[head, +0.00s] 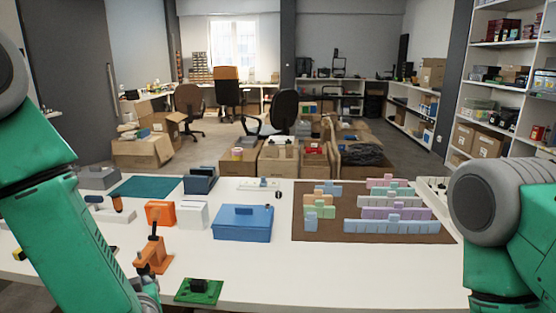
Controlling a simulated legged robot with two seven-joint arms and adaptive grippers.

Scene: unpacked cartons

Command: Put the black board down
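I see no board that is clearly black. A small green board (186,296) with a black block (199,285) on it lies on the white table near the front edge. A brown board (318,232) with rows of pastel blocks lies flat on the right half of the table. My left arm comes down from the left and leaves the picture at the bottom, with a grey part at its end showing. My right arm is at the right edge. The fingers of both grippers are outside the picture, so anything they hold is hidden.
An orange clamp-like fixture (154,256) stands beside my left arm. Behind it are an orange box (159,213), a white box (193,215) and a blue box (242,224). A green mat (146,187) lies at the back left. The table's front middle (330,275) is clear.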

